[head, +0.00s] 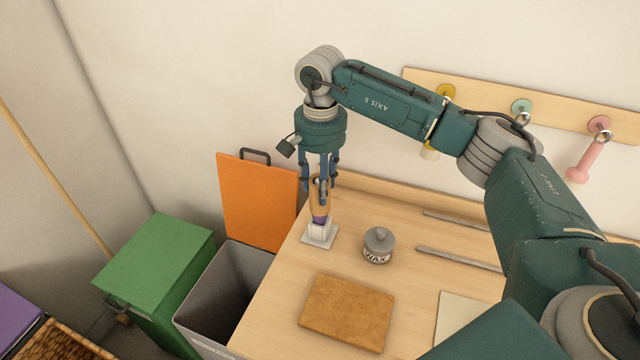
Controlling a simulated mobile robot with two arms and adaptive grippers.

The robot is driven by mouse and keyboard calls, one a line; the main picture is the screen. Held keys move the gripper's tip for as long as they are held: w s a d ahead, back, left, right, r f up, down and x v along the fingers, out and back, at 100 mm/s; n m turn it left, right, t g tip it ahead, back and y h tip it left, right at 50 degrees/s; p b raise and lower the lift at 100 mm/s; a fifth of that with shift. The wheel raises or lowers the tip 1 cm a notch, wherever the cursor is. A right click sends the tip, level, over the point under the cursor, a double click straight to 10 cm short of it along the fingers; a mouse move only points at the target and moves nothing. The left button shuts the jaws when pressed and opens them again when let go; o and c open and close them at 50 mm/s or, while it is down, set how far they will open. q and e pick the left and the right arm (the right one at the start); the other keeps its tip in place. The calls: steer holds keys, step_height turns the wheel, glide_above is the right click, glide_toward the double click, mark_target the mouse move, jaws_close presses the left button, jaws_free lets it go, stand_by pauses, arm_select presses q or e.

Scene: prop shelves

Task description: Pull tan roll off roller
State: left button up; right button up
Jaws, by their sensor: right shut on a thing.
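The tan roll (315,204) stands upright near the back left corner of the wooden table. Below it a purple band and a white holder on a square base (320,234) show, which look like the roller's stand. My right gripper (321,193) points straight down from above and is shut on the tan roll. Its fingers hide part of the roll, and I cannot tell how far the roll sits on the roller. My left gripper is not in view.
A grey wax pot (379,243) stands right of the roller, with a brown board (347,312) in front. Two metal rails (458,258) lie to the right. An open grey bin (222,293), an orange panel (258,200) and a green bin (155,255) are left of the table.

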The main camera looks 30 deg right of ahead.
steer(key=shift+r, duration=0.3)
stand_by(0.9)
steer(key=shift+r, duration=0.1)
steer(key=shift+r+p, duration=2.8)
steer(key=shift+r, duration=1.8)
steer(key=shift+c, duration=0.6)
steer(key=shift+r, duration=0.15)
steer(key=shift+r+p, duration=0.9)
steer(key=shift+r, duration=0.3)
steer(key=shift+r, duration=0.1)
step_height(320, 180, up, 4)
steer(key=shift+f+p, duration=0.1)
steer(key=shift+p, duration=1.15)
